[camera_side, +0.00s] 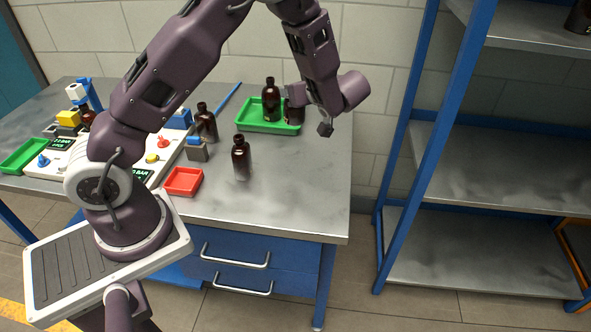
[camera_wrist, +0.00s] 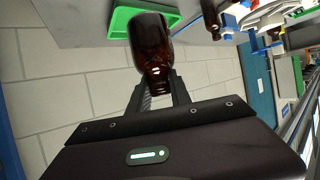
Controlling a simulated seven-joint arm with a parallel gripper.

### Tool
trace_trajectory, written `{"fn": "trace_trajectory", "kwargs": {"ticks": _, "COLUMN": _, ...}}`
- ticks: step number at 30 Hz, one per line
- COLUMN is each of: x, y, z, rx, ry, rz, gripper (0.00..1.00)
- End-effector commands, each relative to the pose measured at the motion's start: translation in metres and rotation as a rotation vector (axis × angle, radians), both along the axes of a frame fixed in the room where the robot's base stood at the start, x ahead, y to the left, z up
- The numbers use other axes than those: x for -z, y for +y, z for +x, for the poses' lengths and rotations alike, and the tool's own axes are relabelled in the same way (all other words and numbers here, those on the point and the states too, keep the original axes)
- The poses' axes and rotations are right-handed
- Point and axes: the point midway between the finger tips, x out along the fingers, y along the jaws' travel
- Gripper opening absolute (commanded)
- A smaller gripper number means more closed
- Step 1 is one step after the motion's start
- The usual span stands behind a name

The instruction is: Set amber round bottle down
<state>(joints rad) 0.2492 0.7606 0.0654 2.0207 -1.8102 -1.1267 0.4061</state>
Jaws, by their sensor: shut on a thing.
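My gripper (camera_wrist: 162,88) is shut on an amber round bottle (camera_wrist: 150,42), gripped near its neck. In the side view this bottle (camera_side: 293,113) looks upright over the right part of a green tray (camera_side: 243,124), its top hidden by my gripper (camera_side: 298,95). The tray also shows behind the bottle in the wrist view (camera_wrist: 122,20). I cannot tell whether the bottle's base touches the tray. A second amber bottle (camera_side: 271,100) stands in the tray, just left of the held one.
Two more amber bottles (camera_side: 241,158) (camera_side: 206,123) stand on the grey table. A red tray (camera_side: 183,181) and a white board (camera_side: 160,160) with small parts lie to the left. The table's right part is clear. A blue-framed shelf (camera_side: 480,160) stands at right.

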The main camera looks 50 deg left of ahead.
Motion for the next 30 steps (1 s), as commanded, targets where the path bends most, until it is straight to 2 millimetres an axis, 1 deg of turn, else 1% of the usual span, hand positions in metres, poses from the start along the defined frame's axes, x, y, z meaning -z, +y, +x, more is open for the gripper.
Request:
{"fn": "trace_trajectory", "kwargs": {"ticks": 1, "x": -0.001, "y": -0.009, "z": -0.004, "rx": 0.016, "ry": 0.001, "rz": 0.002, "gripper": 0.0}}
{"fn": "trace_trajectory", "kwargs": {"ticks": 3, "x": -0.002, "y": -0.02, "z": -0.01, "rx": 0.034, "ry": -0.002, "rz": 0.004, "gripper": 0.0}}
{"fn": "trace_trajectory", "kwargs": {"ticks": 4, "x": 0.002, "y": -0.021, "z": -0.011, "rx": 0.034, "ry": 0.001, "rz": 0.005, "gripper": 0.0}}
{"fn": "trace_trajectory", "kwargs": {"ticks": 6, "x": 0.016, "y": -0.019, "z": -0.01, "rx": 0.031, "ry": 0.002, "rz": 0.005, "gripper": 0.0}}
{"fn": "trace_trajectory", "kwargs": {"ticks": 8, "x": 0.024, "y": -0.019, "z": -0.01, "rx": 0.03, "ry": 0.001, "rz": 0.005, "gripper": 0.0}}
{"fn": "trace_trajectory", "kwargs": {"ticks": 9, "x": 0.032, "y": -0.019, "z": -0.01, "rx": 0.031, "ry": 0.003, "rz": 0.006, "gripper": 0.0}}
{"fn": "trace_trajectory", "kwargs": {"ticks": 14, "x": 0.052, "y": -0.019, "z": -0.01, "rx": 0.03, "ry": 0.001, "rz": 0.005, "gripper": 0.0}}
{"fn": "trace_trajectory", "kwargs": {"ticks": 18, "x": 0.086, "y": -0.018, "z": -0.01, "rx": 0.03, "ry": 0.004, "rz": 0.006, "gripper": 0.0}}
{"fn": "trace_trajectory", "kwargs": {"ticks": 23, "x": 0.114, "y": -0.018, "z": -0.01, "rx": 0.03, "ry": 0.0, "rz": 0.005, "gripper": 0.0}}
{"fn": "trace_trajectory", "kwargs": {"ticks": 27, "x": 0.141, "y": -0.018, "z": -0.01, "rx": 0.03, "ry": 0.0, "rz": 0.005, "gripper": 0.0}}
{"fn": "trace_trajectory", "kwargs": {"ticks": 30, "x": 0.149, "y": -0.019, "z": -0.009, "rx": 0.03, "ry": -0.002, "rz": 0.004, "gripper": 0.0}}
